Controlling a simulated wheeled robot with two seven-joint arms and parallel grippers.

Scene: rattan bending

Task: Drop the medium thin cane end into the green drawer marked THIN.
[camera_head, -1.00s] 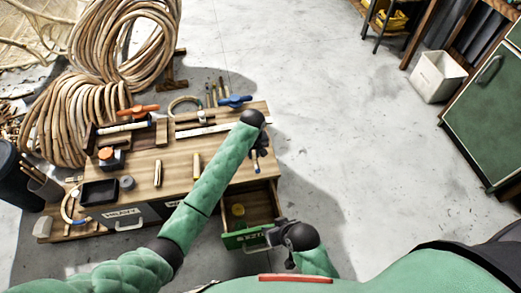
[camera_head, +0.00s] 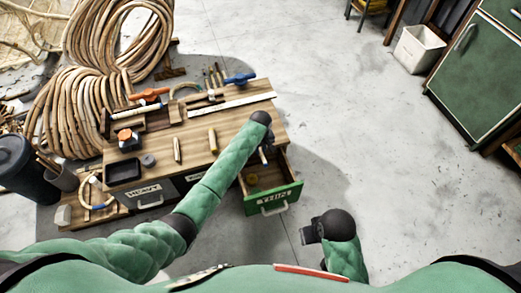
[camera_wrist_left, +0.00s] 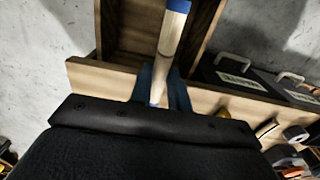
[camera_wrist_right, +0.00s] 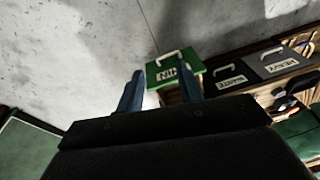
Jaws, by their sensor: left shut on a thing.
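My left gripper (camera_head: 263,149) is shut on a short pale cane end (camera_wrist_left: 172,45) with a blue tip (camera_wrist_left: 180,6). It holds the cane above the table edge at the back of the open drawer. In the left wrist view the cane points out over the drawer's wooden inside. The green drawer marked THIN (camera_head: 272,198) is pulled out, and its front also shows in the right wrist view (camera_wrist_right: 174,74). A small yellowish thing (camera_head: 251,179) lies in it. My right gripper (camera_head: 312,231) is open and empty, right of the drawer front and apart from its handle.
The wooden workbench (camera_head: 235,130) holds two short cane pieces (camera_head: 213,140), a black tray (camera_head: 123,171) and clamps. Dark drawers marked WASTE (camera_wrist_right: 229,80) and HEAVY (camera_wrist_right: 282,64) are beside the green one. Cane coils (camera_head: 85,110) lie at the left.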

